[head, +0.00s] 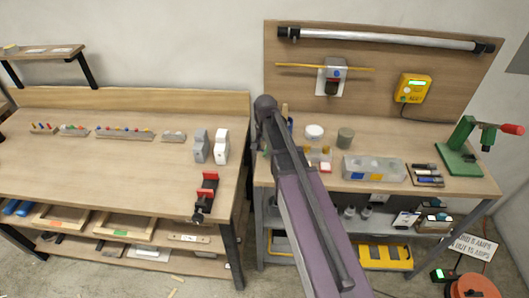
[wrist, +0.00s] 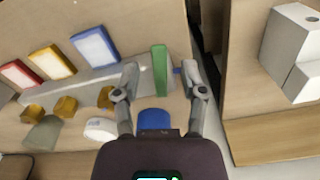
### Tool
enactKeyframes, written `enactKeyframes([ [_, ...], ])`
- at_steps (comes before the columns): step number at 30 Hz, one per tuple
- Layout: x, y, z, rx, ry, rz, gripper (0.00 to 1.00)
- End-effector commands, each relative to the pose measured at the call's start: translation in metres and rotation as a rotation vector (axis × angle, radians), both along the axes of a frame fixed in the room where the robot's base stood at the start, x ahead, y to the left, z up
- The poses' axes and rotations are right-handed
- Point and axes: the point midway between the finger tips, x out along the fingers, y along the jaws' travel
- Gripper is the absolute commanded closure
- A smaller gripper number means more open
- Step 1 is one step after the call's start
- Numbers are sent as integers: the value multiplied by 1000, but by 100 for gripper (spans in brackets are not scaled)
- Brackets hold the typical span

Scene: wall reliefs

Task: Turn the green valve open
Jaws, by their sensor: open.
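In the wrist view a green upright bar (wrist: 159,70), which looks like the green valve's handle, stands at the end of a long grey bar (wrist: 85,86). My gripper (wrist: 161,76) is open, with one finger on each side of the green handle. The left finger is close to it; I cannot tell whether either finger touches. A small blue piece shows between the handle and the right finger. In the head view my arm covers this spot, and neither the handle nor the gripper can be made out clearly.
Red, yellow and blue framed plates (wrist: 95,47) stand behind the grey bar. Yellow blocks (wrist: 65,107), a white round piece (wrist: 100,129) and a blue round piece (wrist: 153,120) lie near my fingers. A clear box (head: 374,169) and green press (head: 462,147) stand on the right bench.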

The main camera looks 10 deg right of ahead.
Motion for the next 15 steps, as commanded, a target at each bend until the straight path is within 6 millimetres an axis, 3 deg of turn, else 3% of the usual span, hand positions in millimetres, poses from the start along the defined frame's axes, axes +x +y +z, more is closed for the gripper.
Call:
enactKeyframes([
  [13, 0, 0, -3, 0, 0, 0, 46],
  [15, 0, 0, -3, 0, 0, -1, 66],
])
